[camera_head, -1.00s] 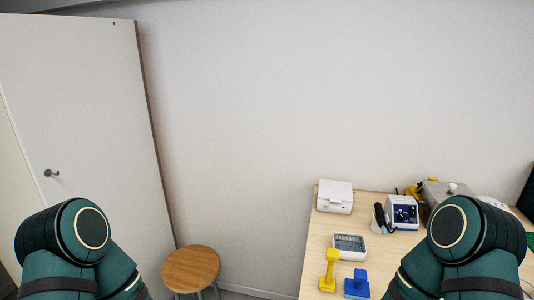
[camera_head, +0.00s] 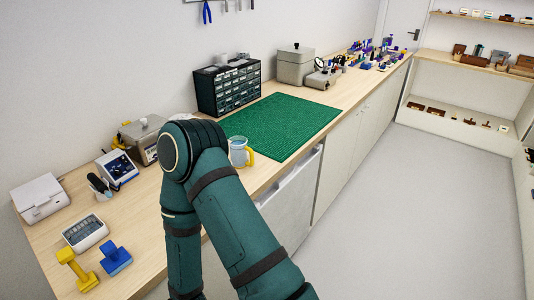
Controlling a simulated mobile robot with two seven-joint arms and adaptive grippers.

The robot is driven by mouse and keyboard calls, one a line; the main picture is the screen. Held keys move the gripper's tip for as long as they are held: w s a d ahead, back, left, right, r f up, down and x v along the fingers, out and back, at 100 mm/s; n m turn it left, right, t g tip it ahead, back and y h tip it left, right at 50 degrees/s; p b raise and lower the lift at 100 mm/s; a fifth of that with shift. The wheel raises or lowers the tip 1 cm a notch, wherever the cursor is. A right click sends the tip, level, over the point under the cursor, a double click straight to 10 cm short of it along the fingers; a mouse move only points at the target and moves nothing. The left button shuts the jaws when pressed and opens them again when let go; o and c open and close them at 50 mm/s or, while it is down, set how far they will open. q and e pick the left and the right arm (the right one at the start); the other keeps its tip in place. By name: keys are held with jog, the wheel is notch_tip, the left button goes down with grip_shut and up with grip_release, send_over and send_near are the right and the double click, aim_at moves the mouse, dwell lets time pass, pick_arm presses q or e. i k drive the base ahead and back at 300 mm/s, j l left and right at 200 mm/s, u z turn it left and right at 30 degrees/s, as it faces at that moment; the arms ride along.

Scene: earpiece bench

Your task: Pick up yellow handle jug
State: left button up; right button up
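A clear jug with a yellow handle (camera_head: 239,152) stands upright on the wooden bench, just left of the front edge of the green mat. Its handle is on its right side. Part of the jug's left side is close to, and may be hidden by, the bent joint of my dark green arm. Neither gripper is in view, so I cannot see whether they are open or shut.
On the bench are a yellow stand (camera_head: 78,272), a blue stand (camera_head: 115,260), a white keypad device (camera_head: 85,233), a white box (camera_head: 40,198), a green mat (camera_head: 285,125) and a drawer cabinet (camera_head: 229,88). Grey floor (camera_head: 400,220) is free at right.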

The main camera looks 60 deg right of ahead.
aim_at(239, 149)
jog(key=z, duration=1.6)
jog(key=l+u, duration=0.1)
jog(key=u, duration=1.4)
jog(key=l+u, duration=0.5)
jog(key=u, duration=0.2)
jog(key=l+u, duration=0.4)
jog(key=k+l+u, duration=0.2)
jog(key=l+u, duration=0.15)
jog(key=k+l+u, duration=0.2)
jog(key=u, duration=0.15)
jog(key=k+l+u, duration=0.4)
jog(key=k+l, duration=0.25)
jog(key=l, duration=0.15)
